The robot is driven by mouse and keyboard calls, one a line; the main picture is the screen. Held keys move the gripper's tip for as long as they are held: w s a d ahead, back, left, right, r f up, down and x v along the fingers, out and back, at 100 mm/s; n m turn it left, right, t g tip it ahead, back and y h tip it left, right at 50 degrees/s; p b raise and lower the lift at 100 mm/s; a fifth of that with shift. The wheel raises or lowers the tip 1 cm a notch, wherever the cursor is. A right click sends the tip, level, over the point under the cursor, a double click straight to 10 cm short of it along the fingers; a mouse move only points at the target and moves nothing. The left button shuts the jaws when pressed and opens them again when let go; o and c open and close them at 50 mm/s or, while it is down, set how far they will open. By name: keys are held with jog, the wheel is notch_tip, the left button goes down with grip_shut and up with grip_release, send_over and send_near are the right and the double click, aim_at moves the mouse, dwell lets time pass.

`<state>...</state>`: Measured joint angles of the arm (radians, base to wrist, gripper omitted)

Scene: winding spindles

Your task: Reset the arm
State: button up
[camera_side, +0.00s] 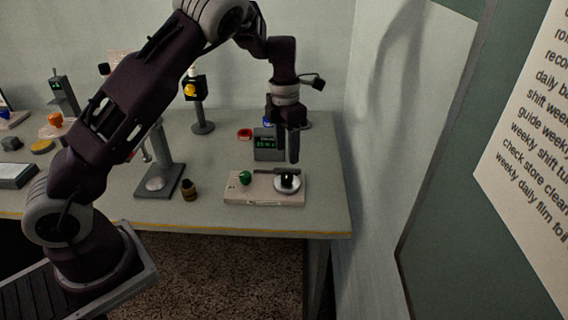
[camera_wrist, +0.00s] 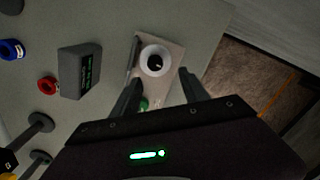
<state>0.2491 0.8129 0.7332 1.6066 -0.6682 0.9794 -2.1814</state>
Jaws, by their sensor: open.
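My gripper (camera_side: 293,158) hangs fingers-down above a light winding base (camera_side: 237,193) near the right end of the table. In the wrist view my gripper (camera_wrist: 160,84) has its two fingers spread apart with nothing between them in its grasp. A white round spool or disc with a dark centre (camera_wrist: 155,61) sits on the base, just beyond the fingertips. It also shows in the side view (camera_side: 288,184). A green knob (camera_side: 245,178) stands on the base's left part and is partly hidden by a finger in the wrist view.
A dark box with a green display (camera_side: 268,145) stands behind the base, with a red ring (camera_side: 244,134) beside it. A small dark bottle (camera_side: 189,190) and a grey stand (camera_side: 158,186) are to the left. The table's front edge (camera_side: 290,235) is close to the base.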

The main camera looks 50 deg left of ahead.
jog(key=s+d+r+m+t+h, duration=0.1)
jog(key=s+d+r+m, duration=0.3)
jog(key=s+r+m, duration=0.45)
jog(key=s+d+r+m+t+h, duration=0.1)
jog(key=s+d+r+m, duration=0.2)
jog(key=s+r+m, duration=0.55)
jog(key=s+d+m+t+y, duration=0.1)
jog(key=s+m+t+y, duration=0.1)
jog(key=s+m, duration=1.2)
jog(key=shift+s+r+m+t, duration=0.35)
jog(key=shift+m+t, duration=0.35)
jog(key=shift+m, duration=0.4)
jog(key=shift+d, duration=0.1)
